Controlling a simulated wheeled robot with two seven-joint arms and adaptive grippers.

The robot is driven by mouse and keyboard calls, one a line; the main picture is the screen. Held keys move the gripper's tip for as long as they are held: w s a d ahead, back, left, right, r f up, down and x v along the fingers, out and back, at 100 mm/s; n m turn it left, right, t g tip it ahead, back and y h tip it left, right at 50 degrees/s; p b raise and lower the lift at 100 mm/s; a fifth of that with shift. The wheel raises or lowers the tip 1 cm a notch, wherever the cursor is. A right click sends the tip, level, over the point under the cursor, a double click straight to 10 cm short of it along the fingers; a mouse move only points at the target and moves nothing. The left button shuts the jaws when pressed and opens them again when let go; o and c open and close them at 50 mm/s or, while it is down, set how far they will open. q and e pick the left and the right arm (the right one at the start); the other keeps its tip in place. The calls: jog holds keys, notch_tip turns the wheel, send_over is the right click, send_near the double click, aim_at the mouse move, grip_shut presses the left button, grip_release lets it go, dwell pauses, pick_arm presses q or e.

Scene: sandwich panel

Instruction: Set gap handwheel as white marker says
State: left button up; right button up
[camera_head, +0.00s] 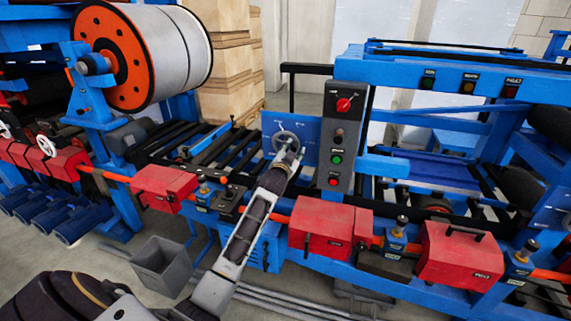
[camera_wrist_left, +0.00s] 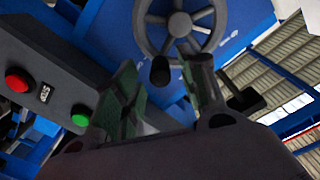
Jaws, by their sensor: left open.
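The gap handwheel (camera_head: 286,138) is a grey spoked wheel on a blue panel (camera_head: 307,128), left of the dark control box. It shows large at the top of the left wrist view (camera_wrist_left: 180,24), with a dark knob (camera_wrist_left: 160,70) at its lower rim. My left gripper (camera_head: 287,155) is at the lower part of the wheel in the head view. In the left wrist view its two fingers (camera_wrist_left: 160,95) are apart, with the knob seen between them. I cannot tell whether they touch it. The white marker is not clearly readable. My right gripper is not in view.
A grey control box (camera_head: 345,135) with a red switch and several buttons stands just right of the wheel. Red boxes (camera_head: 330,230) line the machine's front rail. A grey bin (camera_head: 160,265) stands on the floor. A large roll (camera_head: 150,55) is at upper left.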

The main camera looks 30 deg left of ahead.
pick_arm(q)
jog(key=v, duration=1)
jog(key=shift+s, duration=0.3)
jog(key=shift+d, duration=0.15)
dwell(0.5)
